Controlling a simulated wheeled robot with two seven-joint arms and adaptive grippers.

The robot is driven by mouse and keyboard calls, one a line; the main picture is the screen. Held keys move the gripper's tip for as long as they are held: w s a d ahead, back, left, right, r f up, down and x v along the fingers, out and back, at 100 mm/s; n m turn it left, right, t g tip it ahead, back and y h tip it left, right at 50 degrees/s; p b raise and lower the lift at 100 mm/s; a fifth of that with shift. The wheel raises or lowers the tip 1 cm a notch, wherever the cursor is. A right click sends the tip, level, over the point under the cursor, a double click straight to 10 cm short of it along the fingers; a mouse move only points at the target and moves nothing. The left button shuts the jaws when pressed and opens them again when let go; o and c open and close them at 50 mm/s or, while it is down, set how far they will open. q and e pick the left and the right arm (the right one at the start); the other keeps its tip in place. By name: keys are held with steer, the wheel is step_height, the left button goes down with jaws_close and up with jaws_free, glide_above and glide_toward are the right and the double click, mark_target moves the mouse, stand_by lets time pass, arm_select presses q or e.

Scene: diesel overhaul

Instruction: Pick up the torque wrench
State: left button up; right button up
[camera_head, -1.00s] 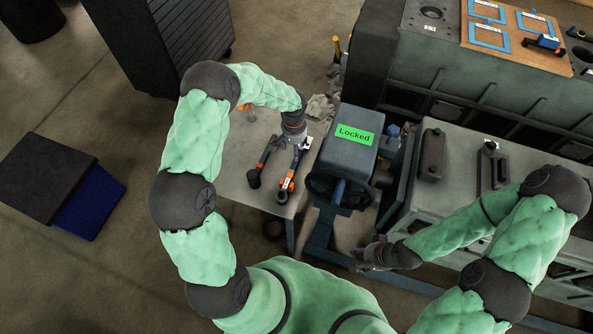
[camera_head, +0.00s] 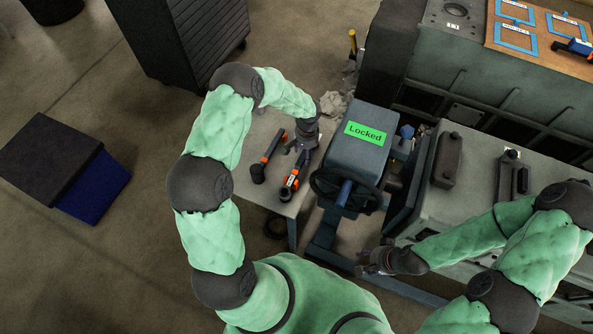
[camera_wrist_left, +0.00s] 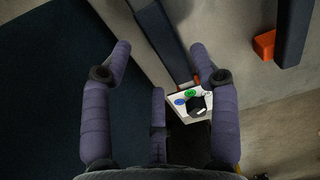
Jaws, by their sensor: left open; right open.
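Two long dark tools with orange bands lie side by side on a small grey table (camera_head: 247,180) in the head view. The left one (camera_head: 268,160) is plain; the right one (camera_head: 290,183) carries a white label. I cannot tell surely which is the torque wrench. My left gripper (camera_head: 300,148) is open at the far end of the right tool and hides that end. In the left wrist view, the dark bar (camera_wrist_left: 155,38) of one tool and a white piece with green and blue dots (camera_wrist_left: 184,99) show between the spread fingers (camera_wrist_left: 162,58). My right gripper (camera_head: 364,264) is open and empty, away from the tools.
A grey machine with a green "Locked" sign (camera_head: 366,133) and a handwheel (camera_head: 345,190) stands close to the table's right. Crumpled rags (camera_head: 333,104) lie behind. A second tool's bar (camera_wrist_left: 292,35) shows at the wrist view's right.

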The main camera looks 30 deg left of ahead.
arm_select(q)
steer(key=f, duration=0.2)
steer(key=f+b, duration=0.1)
steer(key=f, duration=0.1)
steer(key=shift+w+a+f, duration=0.15)
steer(key=shift+a+f, duration=0.05)
steer(key=shift+f, duration=0.2)
jaws_close()
steer(key=shift+r, duration=0.1)
steer(key=shift+r, duration=0.1)
steer(key=shift+w+r, duration=0.1)
steer(key=shift+r, duration=0.25)
step_height(320, 180, up, 9)
steer(key=shift+r+p, duration=0.1)
steer(key=shift+p, duration=1)
